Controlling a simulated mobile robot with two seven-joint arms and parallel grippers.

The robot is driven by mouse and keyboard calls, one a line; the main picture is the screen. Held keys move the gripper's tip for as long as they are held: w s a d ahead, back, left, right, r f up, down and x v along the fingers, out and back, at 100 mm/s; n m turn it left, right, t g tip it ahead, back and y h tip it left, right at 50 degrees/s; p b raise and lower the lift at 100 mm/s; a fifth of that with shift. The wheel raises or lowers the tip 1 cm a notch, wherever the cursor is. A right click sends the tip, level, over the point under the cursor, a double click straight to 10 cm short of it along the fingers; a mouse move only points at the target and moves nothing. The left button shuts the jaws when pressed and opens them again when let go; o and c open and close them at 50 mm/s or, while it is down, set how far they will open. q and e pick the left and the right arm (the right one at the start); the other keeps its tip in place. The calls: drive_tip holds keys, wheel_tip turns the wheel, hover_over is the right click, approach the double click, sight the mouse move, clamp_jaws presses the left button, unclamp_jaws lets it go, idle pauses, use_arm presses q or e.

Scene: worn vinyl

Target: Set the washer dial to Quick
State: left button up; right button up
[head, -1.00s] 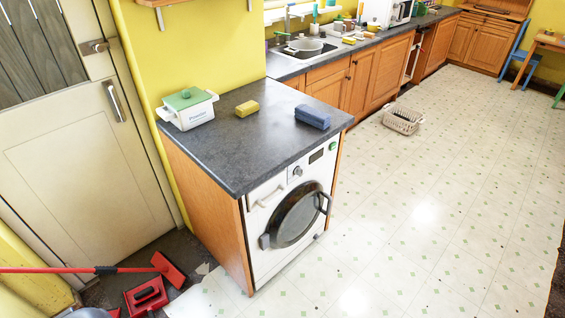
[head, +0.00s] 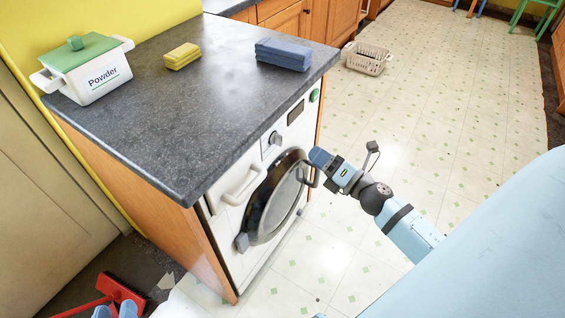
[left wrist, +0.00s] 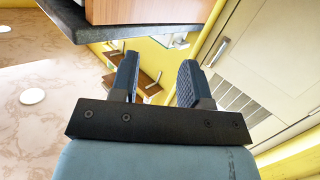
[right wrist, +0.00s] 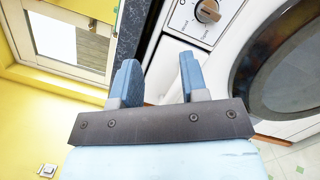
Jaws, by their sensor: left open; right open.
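The white washer (head: 224,222) stands under the dark worktop. Its round dial (head: 273,140) is on the front panel, left of the dark display. The dial also shows in the right wrist view (right wrist: 207,11), near the top edge, with small print around it that I cannot read. My right gripper (head: 316,157) is in front of the washer, right of the dial, open and empty. In the right wrist view its fingers (right wrist: 160,77) are apart, with the dial beyond them to the upper right. My left gripper (left wrist: 157,78) is open and empty, low by the cabinet's left side.
The washer's round door (head: 270,208) is shut, its handle near my right gripper. A basket (head: 367,58) and a red brush (head: 121,291) are on the floor.

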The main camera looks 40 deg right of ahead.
drive_tip(key=w+d+f+n+g+y+b, duration=0.15)
drive_tip(key=d+f+n+b, duration=0.25)
drive_tip(key=f+n+b, duration=0.55)
drive_tip(key=n, duration=0.4)
approach(277, 139)
drive_tip(key=d+x, duration=0.1)
drive_tip(key=x, duration=0.7)
use_arm(q)
drive_tip(key=shift+s+d+f+t+h+p, duration=0.2)
drive_tip(key=shift+d+f+t+h+p, duration=0.25)
drive_tip(key=shift+d+f+t+h, duration=0.55)
use_arm(e)
drive_tip(key=shift+w+a+f+g+y, duration=0.15)
drive_tip(key=shift+f+g+y, duration=0.1)
drive_tip(key=shift+f+y, duration=0.1)
use_arm(q)
drive_tip(key=shift+a+r, duration=0.1)
use_arm(e)
clamp_jaws()
